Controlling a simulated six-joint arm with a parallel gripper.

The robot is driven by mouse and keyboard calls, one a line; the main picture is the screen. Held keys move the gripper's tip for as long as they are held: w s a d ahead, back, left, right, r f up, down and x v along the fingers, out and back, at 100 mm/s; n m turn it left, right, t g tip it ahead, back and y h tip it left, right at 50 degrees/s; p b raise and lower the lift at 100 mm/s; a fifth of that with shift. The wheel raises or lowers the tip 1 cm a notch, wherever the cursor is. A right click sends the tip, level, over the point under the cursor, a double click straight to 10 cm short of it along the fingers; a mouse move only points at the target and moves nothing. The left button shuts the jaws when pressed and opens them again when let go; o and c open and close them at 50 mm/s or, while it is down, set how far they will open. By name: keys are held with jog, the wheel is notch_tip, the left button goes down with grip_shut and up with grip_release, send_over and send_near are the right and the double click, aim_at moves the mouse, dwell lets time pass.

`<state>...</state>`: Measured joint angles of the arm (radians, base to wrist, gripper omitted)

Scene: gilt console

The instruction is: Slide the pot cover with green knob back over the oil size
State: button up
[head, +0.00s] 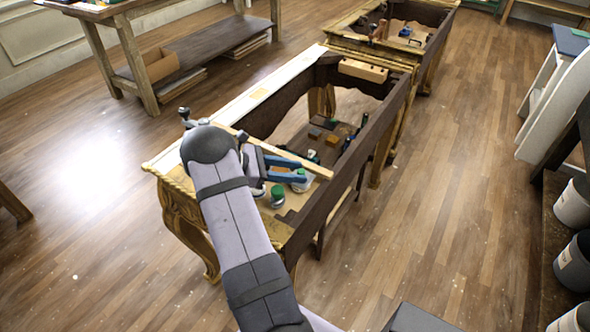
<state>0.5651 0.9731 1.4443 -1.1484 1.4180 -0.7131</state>
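My gripper (302,170) reaches over the near end of the gilt console (172,180), with its two blue fingers pointing right. The fingers look spread apart, with no thing clearly held between them. A small jar with a green top (277,192) stands just below the fingers in the picture. A pale pot (300,186) with some green at its top sits at the lower fingertip, partly hidden by it. I cannot tell whether finger and pot touch, which one has the green-knobbed cover, or whether the oil size is open.
A light wooden strip (318,168) crosses the console frame by my gripper. Small blocks and bottles (314,156) lie farther inside. A second console (437,12) stands behind. A workbench (130,50) is at upper left, buckets (575,203) at right. The floor between is clear.

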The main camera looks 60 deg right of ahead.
jog(key=shift+s+d+f, duration=0.1)
jog(key=shift+s+d, duration=0.05)
grip_shut()
jog(key=shift+w+b, duration=0.55)
jog(key=shift+w, duration=1.35)
grip_release()
jog(key=shift+b+v, duration=0.75)
jog(key=shift+v, duration=2.95)
